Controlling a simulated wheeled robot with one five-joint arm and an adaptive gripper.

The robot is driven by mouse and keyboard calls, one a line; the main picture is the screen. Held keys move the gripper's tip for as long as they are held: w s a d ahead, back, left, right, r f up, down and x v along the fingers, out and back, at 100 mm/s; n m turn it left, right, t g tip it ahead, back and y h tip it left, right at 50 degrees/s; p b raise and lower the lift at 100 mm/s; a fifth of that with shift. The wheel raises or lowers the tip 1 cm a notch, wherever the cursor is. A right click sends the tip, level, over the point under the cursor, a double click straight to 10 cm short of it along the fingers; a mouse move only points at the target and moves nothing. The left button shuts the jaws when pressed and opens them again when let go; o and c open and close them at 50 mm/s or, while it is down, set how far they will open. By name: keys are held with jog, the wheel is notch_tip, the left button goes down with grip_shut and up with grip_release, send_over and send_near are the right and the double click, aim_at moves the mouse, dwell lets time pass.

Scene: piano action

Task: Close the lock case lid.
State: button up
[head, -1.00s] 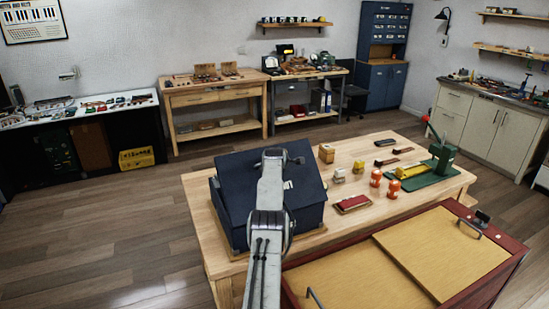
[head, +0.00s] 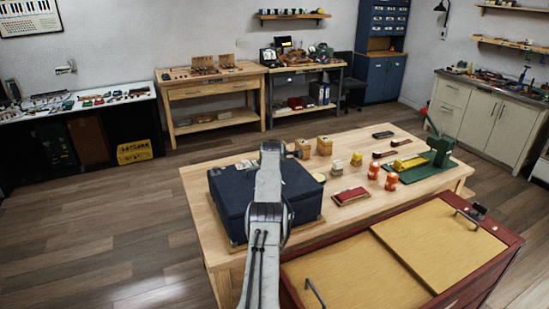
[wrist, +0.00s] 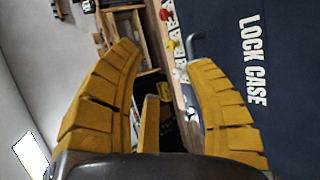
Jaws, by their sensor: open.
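The lock case (head: 302,218) is a dark navy box on the near left of the wooden table. Its lid (head: 303,182) lies down flat over the box, with no gap that I can make out. My arm crosses in front and hides the middle of the lid. In the wrist view the navy surface with white "LOCK CASE" lettering (wrist: 255,60) fills the right side. My gripper (wrist: 166,56) is open and empty, its yellow fingers spread beside the case. A grey bent bar (wrist: 196,45) shows close to the right fingertip; I cannot tell whether they touch.
The wooden table (head: 420,195) holds a red booklet-like block (head: 350,195), orange jars (head: 391,181), small wooden boxes (head: 324,145) and a green press (head: 440,150). A red-framed cabinet top (head: 365,268) is close in front at right. Floor at left is clear.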

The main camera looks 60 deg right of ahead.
jog(key=shift+s+a+r, duration=0.1)
jog(key=shift+a+r, duration=0.1)
jog(key=shift+a, duration=0.05)
jog(key=s+a, duration=0.5)
jog(key=a, duration=0.6)
jog(key=shift+a, duration=0.2)
dwell(0.8)
jog(key=shift+r, duration=0.1)
dwell(0.7)
